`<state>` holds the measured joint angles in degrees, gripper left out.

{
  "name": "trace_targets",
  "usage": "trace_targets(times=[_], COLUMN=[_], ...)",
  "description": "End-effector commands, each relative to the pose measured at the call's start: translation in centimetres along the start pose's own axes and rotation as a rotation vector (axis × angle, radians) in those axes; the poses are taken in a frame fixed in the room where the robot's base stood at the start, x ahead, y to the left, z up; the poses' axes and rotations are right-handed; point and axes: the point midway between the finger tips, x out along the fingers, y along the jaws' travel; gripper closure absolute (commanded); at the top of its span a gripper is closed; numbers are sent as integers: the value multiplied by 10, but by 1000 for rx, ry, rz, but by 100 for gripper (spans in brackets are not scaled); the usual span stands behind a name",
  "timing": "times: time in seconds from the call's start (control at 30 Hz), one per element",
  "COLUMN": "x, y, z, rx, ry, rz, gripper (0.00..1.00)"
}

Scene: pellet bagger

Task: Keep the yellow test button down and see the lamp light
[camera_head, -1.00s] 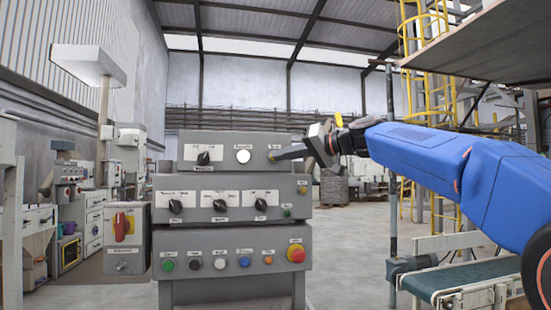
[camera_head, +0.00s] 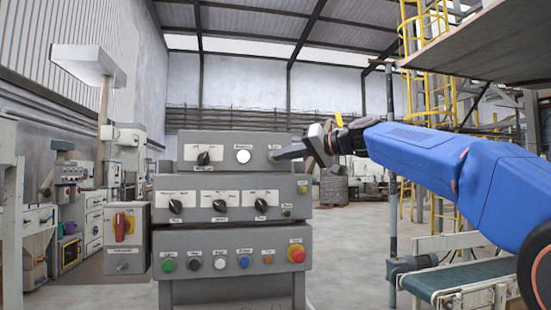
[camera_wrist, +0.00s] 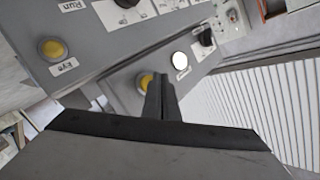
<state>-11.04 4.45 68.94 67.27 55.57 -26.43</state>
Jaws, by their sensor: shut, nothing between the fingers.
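A yellow button (camera_wrist: 145,80) sits on the upper grey panel (camera_head: 222,169), partly hidden by my fingers. My gripper (camera_wrist: 161,82) is shut and empty, its tips at this button. In the head view my gripper (camera_head: 272,156) reaches in from the right to the panel's right end. I cannot tell how far the button is pressed. The round lamp (camera_head: 243,156) left of the tips looks bright white; it also shows in the wrist view (camera_wrist: 180,59).
The lowest panel carries several coloured buttons and a red mushroom button (camera_head: 296,253). A red switch (camera_head: 123,227) stands at the left.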

Motion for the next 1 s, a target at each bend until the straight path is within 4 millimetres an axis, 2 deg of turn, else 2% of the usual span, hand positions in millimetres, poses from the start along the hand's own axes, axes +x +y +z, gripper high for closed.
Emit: trace_targets(times=[1.0], x=[7], y=[5], z=[-4], rx=[1], ry=[-1], rz=[0], gripper=[100])
